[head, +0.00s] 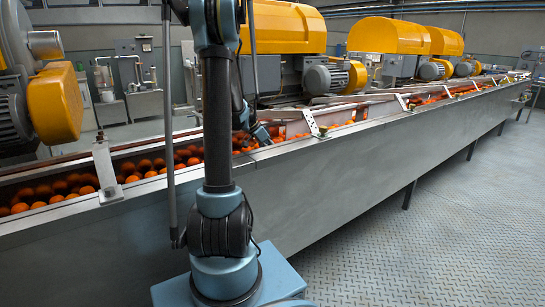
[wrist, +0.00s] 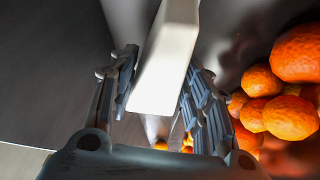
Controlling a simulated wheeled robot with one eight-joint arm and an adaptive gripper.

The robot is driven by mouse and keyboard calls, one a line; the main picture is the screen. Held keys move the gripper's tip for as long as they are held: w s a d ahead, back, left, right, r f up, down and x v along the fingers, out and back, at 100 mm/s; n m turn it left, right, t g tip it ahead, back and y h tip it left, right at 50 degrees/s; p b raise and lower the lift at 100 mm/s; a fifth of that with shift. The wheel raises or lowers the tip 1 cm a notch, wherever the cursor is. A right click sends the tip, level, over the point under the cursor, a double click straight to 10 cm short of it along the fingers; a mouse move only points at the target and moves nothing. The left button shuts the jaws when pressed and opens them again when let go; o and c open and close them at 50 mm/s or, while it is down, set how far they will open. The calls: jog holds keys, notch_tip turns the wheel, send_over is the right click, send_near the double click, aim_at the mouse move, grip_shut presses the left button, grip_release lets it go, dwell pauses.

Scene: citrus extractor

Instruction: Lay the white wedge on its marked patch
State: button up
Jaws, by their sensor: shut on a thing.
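The white wedge (wrist: 165,62) shows in the wrist view as a long pale block between the two fingers of my gripper (wrist: 160,84). My gripper is shut on it, and the block reaches past the fingertips toward the top of the view. In the head view my gripper (head: 262,134) is low over the orange-filled trough, partly hidden by my own arm. I cannot make out the wedge for certain there. I cannot pick out the marked patch in either view.
Oranges (wrist: 292,116) lie close to the right finger in the wrist view. The long metal trough (head: 330,160) carries oranges and has brackets (head: 311,122) along its rim. Yellow-covered machines (head: 285,28) with motors stand behind it. The floor (head: 450,220) at right is clear.

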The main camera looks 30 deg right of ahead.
jog(key=shift+s+f, duration=0.15)
jog(key=shift+f, duration=0.6)
jog(key=o, duration=1.4)
jog(key=v, duration=1.2)
